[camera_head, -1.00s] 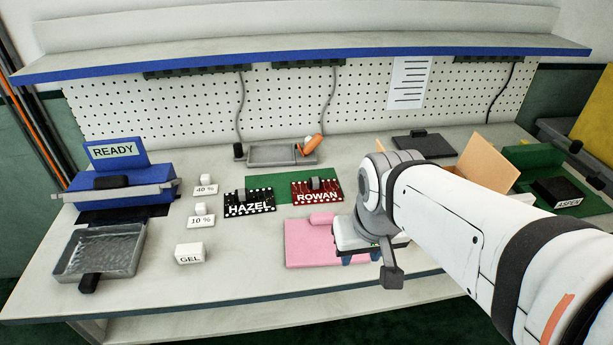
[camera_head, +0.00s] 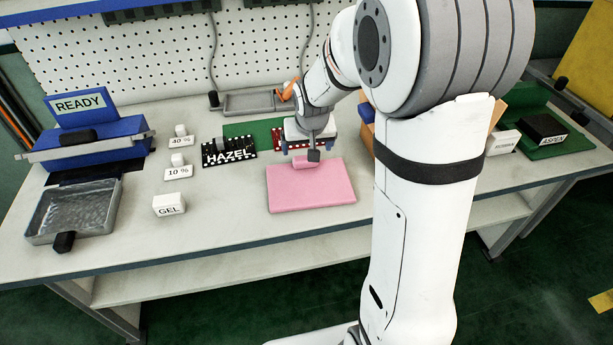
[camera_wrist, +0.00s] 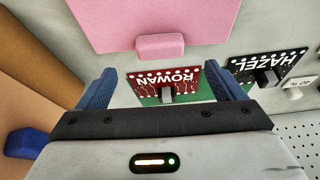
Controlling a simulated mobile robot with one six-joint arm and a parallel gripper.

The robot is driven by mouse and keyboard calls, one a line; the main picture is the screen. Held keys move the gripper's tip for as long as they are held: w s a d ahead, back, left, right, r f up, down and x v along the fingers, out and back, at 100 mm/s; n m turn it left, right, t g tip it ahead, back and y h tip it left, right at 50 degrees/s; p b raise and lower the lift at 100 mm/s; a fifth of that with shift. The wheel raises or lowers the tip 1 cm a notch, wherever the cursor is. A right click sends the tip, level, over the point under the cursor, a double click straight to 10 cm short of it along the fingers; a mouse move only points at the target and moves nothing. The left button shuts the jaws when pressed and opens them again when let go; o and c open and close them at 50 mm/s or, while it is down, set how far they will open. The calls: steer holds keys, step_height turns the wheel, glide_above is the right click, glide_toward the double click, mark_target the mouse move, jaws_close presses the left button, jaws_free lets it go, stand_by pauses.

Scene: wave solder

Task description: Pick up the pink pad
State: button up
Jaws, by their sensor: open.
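The pink pad (camera_head: 312,188) lies flat near the front edge of the bench in the head view, with a small raised pink block (camera_head: 304,163) at its back edge. In the wrist view the pad (camera_wrist: 150,20) is at the top, and its block (camera_wrist: 160,46) sticks out toward my gripper. My gripper (camera_wrist: 168,80) is open and empty, its two blue fingers spread. Between the fingers I see the red ROWAN board (camera_wrist: 165,80) beyond them. In the head view my gripper (camera_head: 302,145) hangs near the pad's back edge and hides much of the ROWAN board.
The black HAZEL board (camera_head: 229,150) lies to the left, with 40 %, 10 % and GEL (camera_head: 169,205) blocks beyond it. A grey tray (camera_head: 75,210) and a blue READY machine (camera_head: 95,135) stand at far left. Bare bench surrounds the pad's left side.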

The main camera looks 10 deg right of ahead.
steer(key=x, duration=0.7)
steer(key=shift+s+f, duration=0.1)
steer(key=shift+c, duration=0.2)
steer(key=c, duration=1.2)
steer(key=shift+c, duration=0.2)
step_height(320, 180, up, 10)
